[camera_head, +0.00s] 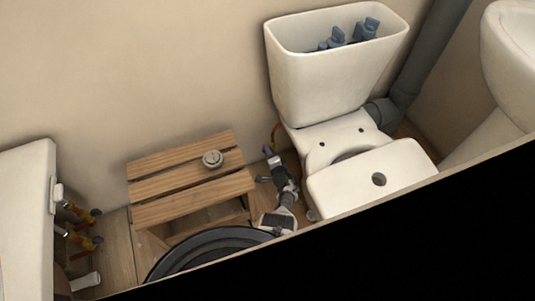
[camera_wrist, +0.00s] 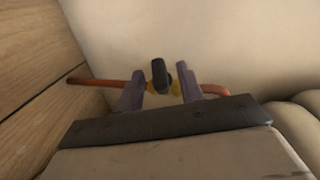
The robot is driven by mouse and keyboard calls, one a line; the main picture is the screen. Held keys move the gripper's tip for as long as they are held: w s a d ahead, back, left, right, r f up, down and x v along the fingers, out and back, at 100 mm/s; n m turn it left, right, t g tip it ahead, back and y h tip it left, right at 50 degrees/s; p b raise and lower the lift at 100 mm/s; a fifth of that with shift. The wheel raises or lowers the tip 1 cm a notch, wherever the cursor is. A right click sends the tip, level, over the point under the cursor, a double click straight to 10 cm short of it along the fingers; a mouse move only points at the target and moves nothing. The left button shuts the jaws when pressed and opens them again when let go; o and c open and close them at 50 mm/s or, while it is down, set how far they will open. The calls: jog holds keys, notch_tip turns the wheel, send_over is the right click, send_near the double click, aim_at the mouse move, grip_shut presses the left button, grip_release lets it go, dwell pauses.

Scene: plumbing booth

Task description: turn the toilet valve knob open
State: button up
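The toilet valve knob (camera_wrist: 159,74) is a small dark handle on a yellow valve body on an orange pipe (camera_wrist: 95,83) in front of the wall. In the wrist view my gripper (camera_wrist: 160,88) is open. Its two purple fingers stand to the left and right of the knob, with a visible gap on each side. Whether the fingertips reach past the knob in depth is hard to tell. In the head view my gripper (camera_head: 267,165) is low between the wooden stool and the toilet. I cannot make out the knob there.
The white toilet (camera_head: 340,165) with its open tank (camera_head: 335,85) stands close on the right. A dark round rim (camera_head: 215,240) is in front.

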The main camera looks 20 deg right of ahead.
jog(key=c, duration=0.8)
jog(key=shift+r, duration=0.1)
jog(key=shift+r+p, duration=0.1)
jog(key=shift+p, duration=0.4)
jog(key=shift+w+r+n+g+p, duration=0.1)
jog(key=shift+r+n+g+p, duration=0.15)
jog(key=shift+g+p, duration=0.5)
grip_shut()
jog(key=p, duration=0.1)
jog(key=n+g+p, duration=0.1)
jog(key=p, duration=0.1)
jog(key=shift+w+a+r+g+h, duration=0.15)
jog(key=shift+g+h, duration=0.1)
jog(key=shift+h, duration=0.15)
jog(key=shift+n+g+h+p, duration=0.4)
jog(key=shift+n+g+p, duration=0.05)
jog(key=shift+g+p, duration=0.6)
jog(key=shift+w+n+g+h+p, duration=0.1)
jog(key=shift+n+g+h+p, duration=0.25)
jog(key=shift+g, duration=0.4)
jog(key=shift+g+h, duration=0.25)
jog(key=shift+g, duration=0.05)
